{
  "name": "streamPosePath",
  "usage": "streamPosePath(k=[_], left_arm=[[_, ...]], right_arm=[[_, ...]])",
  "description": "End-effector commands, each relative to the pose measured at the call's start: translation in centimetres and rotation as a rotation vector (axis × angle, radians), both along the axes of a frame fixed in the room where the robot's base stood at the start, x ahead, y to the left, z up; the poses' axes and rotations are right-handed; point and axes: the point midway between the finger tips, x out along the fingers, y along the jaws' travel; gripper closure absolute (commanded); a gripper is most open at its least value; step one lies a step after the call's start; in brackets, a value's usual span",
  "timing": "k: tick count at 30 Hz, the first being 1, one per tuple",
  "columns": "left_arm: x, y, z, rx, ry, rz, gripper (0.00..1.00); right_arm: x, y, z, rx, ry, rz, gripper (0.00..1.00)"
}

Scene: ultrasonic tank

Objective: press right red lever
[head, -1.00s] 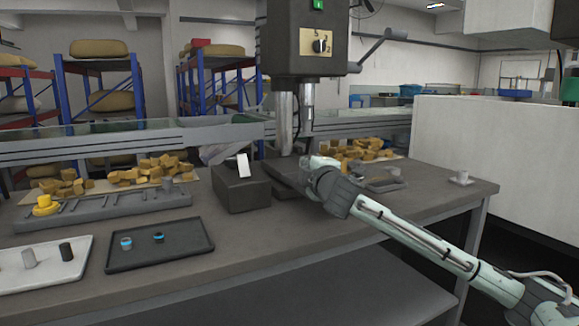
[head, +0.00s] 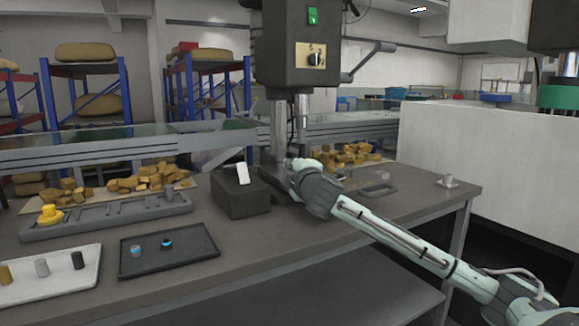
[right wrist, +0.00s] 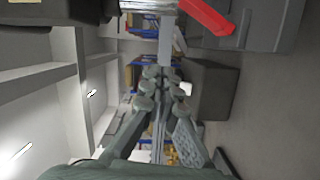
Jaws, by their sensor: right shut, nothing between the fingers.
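A red lever (right wrist: 207,15) shows at the top of the right wrist view, only in part, beside a grey body. I cannot make it out in the head view, and no second red lever shows. My right gripper (right wrist: 154,74) is shut and empty. In the right wrist view its fingertips lie below and left of the red lever, with a visible gap in the picture. In the head view my right arm reaches to the base of the drill press (head: 291,45), and its fingers are hard to see there. My left gripper is not in view.
A dark box (head: 238,197) stands on the table (head: 310,240) left of my right wrist. A black tray (head: 195,252), a white tray (head: 60,290) and a grey rack (head: 105,216) lie further left. Wooden pieces (head: 350,155) lie behind. The table's front middle is clear.

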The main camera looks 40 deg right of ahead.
Motion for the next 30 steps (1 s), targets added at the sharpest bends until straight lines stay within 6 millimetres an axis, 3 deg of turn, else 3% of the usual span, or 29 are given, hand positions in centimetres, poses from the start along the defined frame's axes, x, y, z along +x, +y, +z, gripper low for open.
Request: streamPosePath(k=[1, 7, 15, 30], left_arm=[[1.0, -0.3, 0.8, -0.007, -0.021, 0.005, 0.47], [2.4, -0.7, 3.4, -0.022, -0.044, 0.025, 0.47], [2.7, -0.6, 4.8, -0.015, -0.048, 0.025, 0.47], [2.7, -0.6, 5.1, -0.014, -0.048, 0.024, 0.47]], right_arm=[[-0.9, 0.6, -0.3, -0.004, 0.001, 0.005, 1.00], [-4.1, 2.2, 0.1, -0.004, 0.003, 0.005, 1.00], [-7.8, 4.0, 0.7, -0.001, 0.001, 0.005, 1.00], [-8.6, 4.4, 1.0, -0.001, -0.001, 0.003, 1.00]])
